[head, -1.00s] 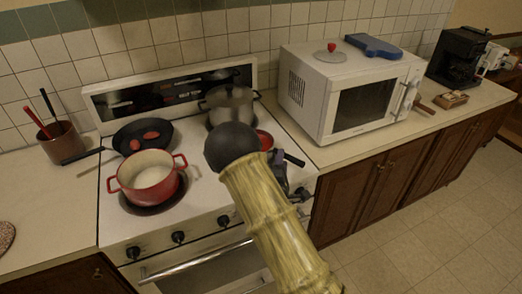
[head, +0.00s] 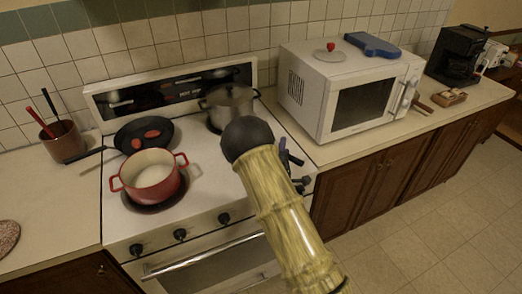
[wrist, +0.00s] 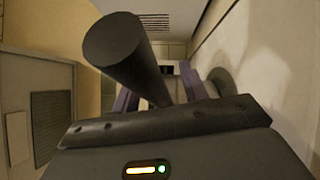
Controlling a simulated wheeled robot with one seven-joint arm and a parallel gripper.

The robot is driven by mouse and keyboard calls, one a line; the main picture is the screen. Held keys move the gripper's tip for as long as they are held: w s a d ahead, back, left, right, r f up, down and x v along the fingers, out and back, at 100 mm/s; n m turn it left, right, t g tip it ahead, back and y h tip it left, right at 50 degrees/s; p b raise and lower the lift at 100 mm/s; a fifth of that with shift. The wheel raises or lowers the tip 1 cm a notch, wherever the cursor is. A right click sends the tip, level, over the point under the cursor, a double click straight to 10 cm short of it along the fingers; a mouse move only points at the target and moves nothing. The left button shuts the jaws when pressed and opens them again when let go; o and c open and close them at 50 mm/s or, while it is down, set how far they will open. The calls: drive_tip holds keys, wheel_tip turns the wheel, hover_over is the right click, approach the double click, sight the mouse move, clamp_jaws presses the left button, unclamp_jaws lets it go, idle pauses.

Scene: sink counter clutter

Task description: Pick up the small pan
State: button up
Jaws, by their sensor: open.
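The small pan shows as a dark handle (head: 294,158) at the stove's right front; its red body, partly visible earlier, is hidden behind my arm in the head view. In the wrist view, a thick dark round bar (wrist: 125,50), which looks like that handle, runs large and close between my gripper's two purplish fingers. My gripper (wrist: 160,88) is open around it, with no clear contact visible. In the head view, my gripper (head: 290,170) is mostly hidden by my arm, with only parts showing beside the handle.
A red pot (head: 150,178) stands on the front left burner. A black frying pan (head: 146,134) with red pieces is behind it. A lidded steel pot (head: 229,104) is at the back right. A microwave (head: 349,88) stands on the counter to the right.

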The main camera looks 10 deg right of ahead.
clamp_jaws()
drive_tip(key=shift+r, duration=0.1)
idle(0.4)
wheel_tip(320, 180, up, 10)
drive_tip(key=b, duration=0.1)
idle(0.5)
idle(0.5)
